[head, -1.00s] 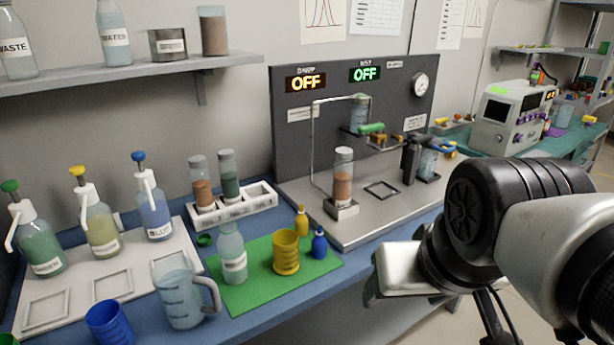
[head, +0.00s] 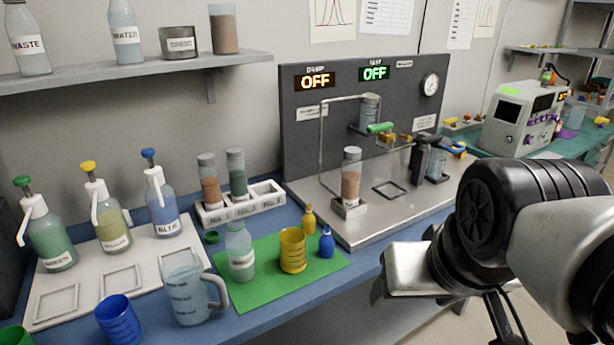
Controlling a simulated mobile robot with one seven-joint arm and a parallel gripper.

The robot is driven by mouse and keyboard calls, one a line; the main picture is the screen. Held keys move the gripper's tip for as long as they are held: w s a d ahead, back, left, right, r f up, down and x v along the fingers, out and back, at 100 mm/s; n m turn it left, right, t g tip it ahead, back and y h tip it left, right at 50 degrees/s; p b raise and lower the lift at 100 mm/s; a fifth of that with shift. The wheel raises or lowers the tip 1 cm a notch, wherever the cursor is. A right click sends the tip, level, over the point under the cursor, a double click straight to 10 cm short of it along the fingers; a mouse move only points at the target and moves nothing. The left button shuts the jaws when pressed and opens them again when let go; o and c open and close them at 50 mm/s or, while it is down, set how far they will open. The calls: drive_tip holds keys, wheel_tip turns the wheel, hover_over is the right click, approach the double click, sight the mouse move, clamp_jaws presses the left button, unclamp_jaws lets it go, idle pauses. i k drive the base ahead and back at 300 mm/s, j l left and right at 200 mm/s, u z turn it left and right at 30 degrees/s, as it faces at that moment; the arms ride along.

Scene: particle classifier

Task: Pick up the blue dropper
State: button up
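The blue dropper (head: 326,243) is a small blue bottle with a narrow pointed top. It stands upright at the right end of the green mat (head: 262,292), beside a yellow dropper (head: 309,219) and a yellow cup (head: 292,250). My gripper (head: 392,284) shows as a pale metal block at the end of my arm, right of the blue dropper and in front of the bench edge. It is apart from the dropper in the picture. Its fingers cannot be made out, so its opening does not show.
A clear bottle (head: 240,252) and a measuring jug (head: 190,293) stand left of the yellow cup. A blue cup (head: 118,319) is at the front left. The apparatus with a metal base (head: 372,222) and upright panel stands behind the dropper. A shelf (head: 130,73) hangs above.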

sight(326, 240)
drive_tip(key=j+z, duration=0.35)
drive_tip(key=k+j+z, duration=0.15)
drive_tip(key=j+z, duration=0.2)
